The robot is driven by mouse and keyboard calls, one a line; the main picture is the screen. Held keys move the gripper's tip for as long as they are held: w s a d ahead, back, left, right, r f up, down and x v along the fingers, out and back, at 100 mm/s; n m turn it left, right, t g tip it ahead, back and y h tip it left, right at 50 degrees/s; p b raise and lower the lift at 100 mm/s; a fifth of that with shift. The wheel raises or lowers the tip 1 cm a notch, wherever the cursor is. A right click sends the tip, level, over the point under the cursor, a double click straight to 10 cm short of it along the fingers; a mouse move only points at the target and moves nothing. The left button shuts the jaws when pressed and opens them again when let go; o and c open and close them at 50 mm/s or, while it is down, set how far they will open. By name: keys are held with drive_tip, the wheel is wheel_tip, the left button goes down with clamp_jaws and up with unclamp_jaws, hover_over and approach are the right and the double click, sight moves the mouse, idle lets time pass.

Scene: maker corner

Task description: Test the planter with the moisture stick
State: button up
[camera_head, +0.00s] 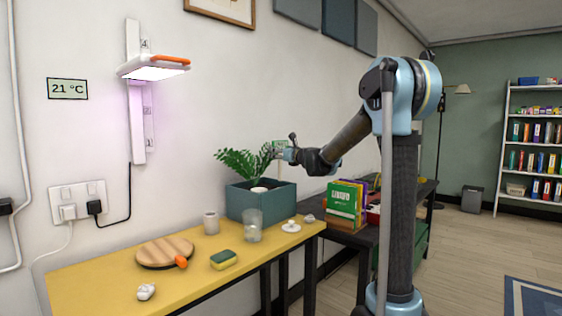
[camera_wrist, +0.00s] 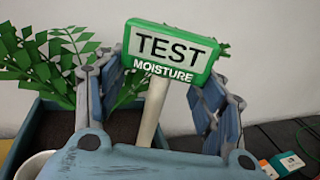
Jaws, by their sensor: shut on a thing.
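The teal box planter (camera_head: 262,207) stands at the back of the yellow table, with a green fern in it. Its dark soil (camera_wrist: 118,122) shows in the wrist view, behind my gripper. My gripper (camera_head: 281,152) is raised above the planter's right part, beside the fern. It is shut on the moisture stick (camera_wrist: 172,52), which has a green and white head reading TEST MOISTURE and a pale shaft. The head stands up between the fingers, slightly tilted. The stick's lower end is hidden in the wrist view, so I cannot tell whether it touches soil.
The fern (camera_head: 243,162) fills the planter's left side, and a white round thing (camera_wrist: 35,165) sits near its front. A glass (camera_head: 252,226), cup (camera_head: 211,223), sponge (camera_head: 223,259) and wooden board (camera_head: 165,252) stand on the table (camera_head: 95,285). A dark table with boxes adjoins at right.

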drive_tip(key=shift+r, duration=3.7)
